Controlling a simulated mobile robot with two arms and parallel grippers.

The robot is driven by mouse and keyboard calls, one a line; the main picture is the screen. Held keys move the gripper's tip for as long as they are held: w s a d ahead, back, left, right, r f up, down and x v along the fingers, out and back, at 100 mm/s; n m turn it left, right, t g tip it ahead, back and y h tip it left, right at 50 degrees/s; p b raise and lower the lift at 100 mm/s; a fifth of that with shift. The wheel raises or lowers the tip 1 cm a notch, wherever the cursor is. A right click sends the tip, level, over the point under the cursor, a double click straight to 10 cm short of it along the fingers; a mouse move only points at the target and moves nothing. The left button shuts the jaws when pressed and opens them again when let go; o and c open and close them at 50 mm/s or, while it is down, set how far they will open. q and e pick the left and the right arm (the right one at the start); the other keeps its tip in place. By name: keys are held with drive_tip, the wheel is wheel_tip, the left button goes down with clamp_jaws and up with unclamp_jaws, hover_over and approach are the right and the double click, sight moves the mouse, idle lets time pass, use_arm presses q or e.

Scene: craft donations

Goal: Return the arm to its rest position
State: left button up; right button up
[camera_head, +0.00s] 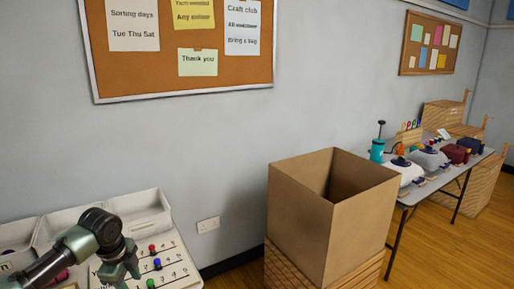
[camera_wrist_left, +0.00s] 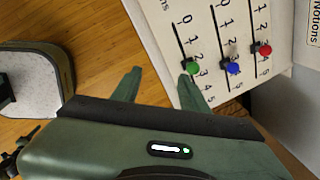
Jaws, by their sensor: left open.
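My left gripper (camera_wrist_left: 158,88) is open in the left wrist view, with its two green fingers apart and nothing between them. In the head view my left arm comes in from the lower left, and the left gripper (camera_head: 122,276) hangs over the white counter board (camera_head: 185,272). The board carries number scales with a green knob (camera_wrist_left: 193,67), a blue knob (camera_wrist_left: 233,67) and a red knob (camera_wrist_left: 264,49). One fingertip appears close to the green knob; I cannot tell whether they touch. My right gripper is not in view.
White bins (camera_head: 143,212) stand behind the board against the wall. A large open cardboard box (camera_head: 310,230) stands to the right on a wooden crate. A folding table (camera_head: 408,197) with various items is farther right. Wooden floor (camera_head: 455,250) is clear there.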

use_arm(q)
drive_tip(key=s+d+f+n+h, duration=0.1)
drive_tip(key=s+d+f+n, duration=0.1)
drive_tip(key=s+d+f, duration=0.55)
drive_tip(key=s+d+f+n+h, duration=0.15)
drive_tip(key=s+d+f, duration=0.35)
drive_tip(key=s+d, duration=0.6)
drive_tip(key=s+a+r+n+t+y, duration=0.1)
drive_tip(key=s+a+n, duration=0.2)
drive_tip(key=s+n, duration=0.45)
drive_tip(key=s+a+r+n+y, duration=0.1)
drive_tip(key=s+a+n, duration=0.1)
drive_tip(key=s+n, duration=0.55)
wheel_tip(320, 180, down, 24)
drive_tip(key=s+m, duration=0.1)
drive_tip(key=m, duration=0.1)
drive_tip(key=s+a+f+g, duration=0.2)
drive_tip(key=s+f, duration=1.6)
drive_tip(key=shift+a+f, duration=0.2)
drive_tip(key=shift+a, duration=0.15)
